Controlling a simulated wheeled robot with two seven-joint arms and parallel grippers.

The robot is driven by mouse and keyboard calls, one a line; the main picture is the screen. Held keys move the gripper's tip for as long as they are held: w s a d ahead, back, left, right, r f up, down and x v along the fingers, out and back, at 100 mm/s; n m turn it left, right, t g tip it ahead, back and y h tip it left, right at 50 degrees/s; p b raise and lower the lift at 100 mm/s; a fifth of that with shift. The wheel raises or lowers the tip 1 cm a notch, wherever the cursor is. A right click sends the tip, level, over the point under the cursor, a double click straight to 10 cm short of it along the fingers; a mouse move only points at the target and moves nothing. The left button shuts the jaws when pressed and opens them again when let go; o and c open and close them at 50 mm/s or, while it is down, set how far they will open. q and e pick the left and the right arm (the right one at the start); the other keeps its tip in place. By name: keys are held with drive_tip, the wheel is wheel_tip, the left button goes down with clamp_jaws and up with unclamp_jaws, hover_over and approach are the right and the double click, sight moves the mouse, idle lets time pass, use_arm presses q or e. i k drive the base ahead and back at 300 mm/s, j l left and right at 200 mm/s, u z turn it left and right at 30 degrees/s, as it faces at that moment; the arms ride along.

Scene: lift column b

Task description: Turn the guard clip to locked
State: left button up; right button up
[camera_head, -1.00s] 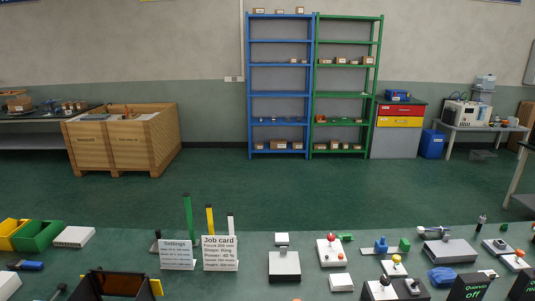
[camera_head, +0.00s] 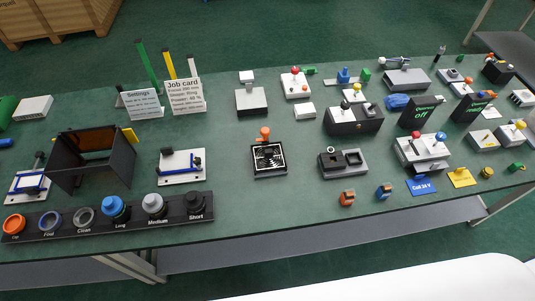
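No part is clearly labelled as the guard clip. A black fan unit (camera_head: 269,157) with a pale finned face sits near the middle of the table. A small orange part (camera_head: 264,133) stands upright at its back edge and may be the clip. It is too small to tell whether it is locked. Neither of my grippers is in view.
The green table (camera_head: 230,135) is crowded. A black rack of labelled lenses (camera_head: 110,217) lies at the front left, and a dark open box (camera_head: 92,160) stands behind it. A dark control box (camera_head: 353,120) and a grey device (camera_head: 343,163) stand to the right. Table surface in front of the fan unit is clear.

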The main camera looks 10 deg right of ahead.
sight(265, 132)
drive_tip(key=z, duration=0.25)
drive_tip(key=i+l+u, duration=0.25)
drive_tip(key=l, duration=0.2)
drive_tip(key=u, duration=0.5)
drive_tip(key=k+l+u, duration=0.1)
drive_tip(key=u, duration=0.3)
drive_tip(key=k+l+u, duration=0.15)
drive_tip(key=u, duration=0.25)
drive_tip(key=k+l+u, duration=0.15)
drive_tip(key=u, duration=0.25)
drive_tip(key=k+l+u, duration=0.15)
drive_tip(key=u, duration=0.25)
drive_tip(key=k+l, duration=0.1)
drive_tip(key=k, duration=0.1)
